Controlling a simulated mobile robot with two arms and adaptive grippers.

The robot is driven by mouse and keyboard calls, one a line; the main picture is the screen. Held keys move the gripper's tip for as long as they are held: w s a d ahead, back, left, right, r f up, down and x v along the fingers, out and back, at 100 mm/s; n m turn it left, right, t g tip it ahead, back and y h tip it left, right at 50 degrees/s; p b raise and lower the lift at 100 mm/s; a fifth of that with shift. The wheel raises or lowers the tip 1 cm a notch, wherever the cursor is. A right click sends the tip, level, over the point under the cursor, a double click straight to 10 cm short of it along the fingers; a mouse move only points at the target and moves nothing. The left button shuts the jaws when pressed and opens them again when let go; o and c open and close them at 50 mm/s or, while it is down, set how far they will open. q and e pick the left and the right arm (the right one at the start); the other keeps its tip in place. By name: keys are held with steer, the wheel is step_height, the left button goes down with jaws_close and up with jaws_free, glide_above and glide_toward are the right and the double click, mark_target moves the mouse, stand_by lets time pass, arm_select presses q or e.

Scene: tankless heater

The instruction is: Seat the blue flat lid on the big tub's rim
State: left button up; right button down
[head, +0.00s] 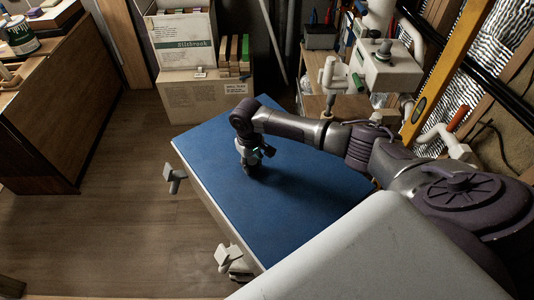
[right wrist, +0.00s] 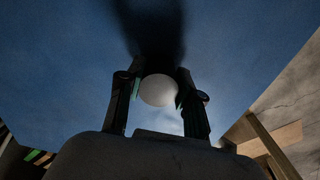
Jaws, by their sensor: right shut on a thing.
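The large blue flat lid (head: 235,195) lies over the top of the big tub (head: 205,198), whose pale side shows under its left edge. I cannot tell whether the lid touches the rim all round. My right gripper (head: 249,168) points down at the middle of the lid. In the right wrist view my right gripper (right wrist: 160,92) is shut on a round white knob (right wrist: 159,90), with the blue lid (right wrist: 225,60) filling the view behind it. My left gripper is not in view.
Grey latch-like handles (head: 173,179) stick out from the tub's left side. A box of books or folders (head: 205,95) stands behind. A shelf with a white appliance (head: 385,68) and pipes is at the back right. The wooden floor (head: 110,210) to the left is clear.

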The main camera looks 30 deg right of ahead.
steer(key=shift+f, duration=0.1)
stand_by(0.3)
steer(key=c, duration=0.7)
jaws_free()
step_height(320, 180, up, 12)
steer(key=shift+a+f, duration=0.1)
steer(key=shift+a, duration=0.05)
steer(key=shift+s, duration=0.1)
